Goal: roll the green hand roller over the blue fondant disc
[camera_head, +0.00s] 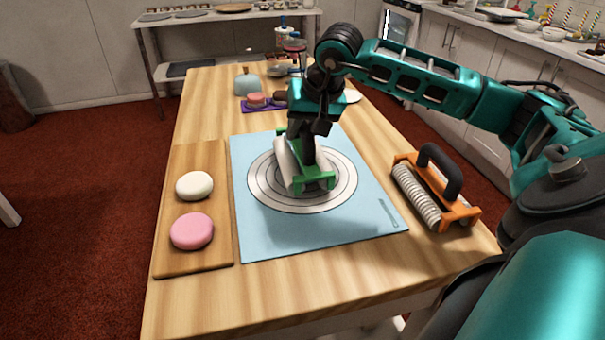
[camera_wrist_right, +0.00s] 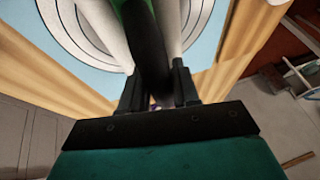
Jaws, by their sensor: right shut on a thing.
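The green hand roller (camera_head: 318,178) has a green frame, a black handle and white rolling parts. It stands over the ringed circle (camera_head: 265,190) on the light blue mat (camera_head: 270,240). My right gripper (camera_head: 303,148) is shut on the roller's handle from above. In the right wrist view, the black handle (camera_wrist_right: 150,50) runs between the gripper's fingers (camera_wrist_right: 158,88), with the white rollers (camera_wrist_right: 110,28) beyond. I see no blue fondant disc; the roller and gripper hide part of the circle. I cannot tell whether the roller touches the mat. My left gripper is not in view.
A wooden board (camera_head: 190,262) at the left holds a white disc (camera_head: 194,186) and a pink disc (camera_head: 192,231). An orange ridged roller (camera_head: 437,190) lies right of the mat. A pale blue dome (camera_head: 247,84) and a purple tray (camera_head: 262,107) stand at the back.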

